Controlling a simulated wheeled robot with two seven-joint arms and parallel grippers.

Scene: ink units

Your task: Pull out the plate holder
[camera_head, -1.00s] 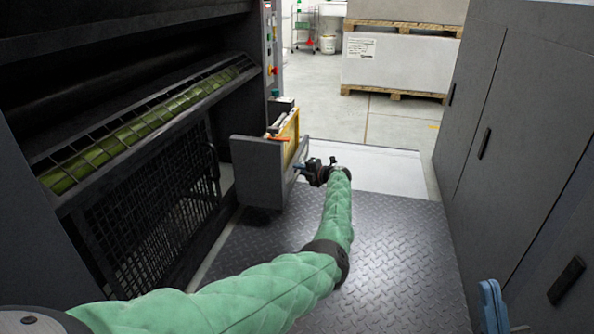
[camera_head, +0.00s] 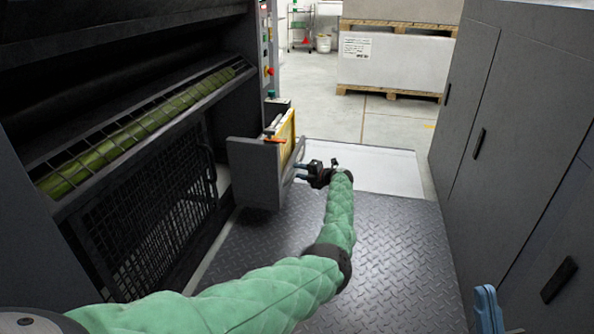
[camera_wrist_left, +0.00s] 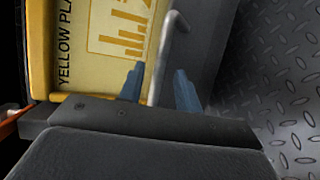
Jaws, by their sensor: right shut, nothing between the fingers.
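The plate holder (camera_head: 256,172) is a grey box front beside the press, with a yellow panel (camera_head: 287,132) on its inner side. The panel, printed "YELLOW PLA…", also shows in the left wrist view (camera_wrist_left: 98,62). A grey bar handle (camera_wrist_left: 171,52) runs along the holder. My left gripper (camera_head: 302,170) is at the holder's right side. In the left wrist view its blue fingers (camera_wrist_left: 158,88) are apart, with the handle's lower end between them; contact cannot be told. My right gripper (camera_head: 487,308) is shut and empty at the bottom right, partly cut off.
The press with its mesh guard (camera_head: 150,215) and green roller (camera_head: 130,138) stands on the left. Grey cabinets (camera_head: 520,130) line the right. The diamond-plate floor (camera_head: 400,250) between them is clear. Pallets with large wrapped stacks (camera_head: 395,62) stand at the back.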

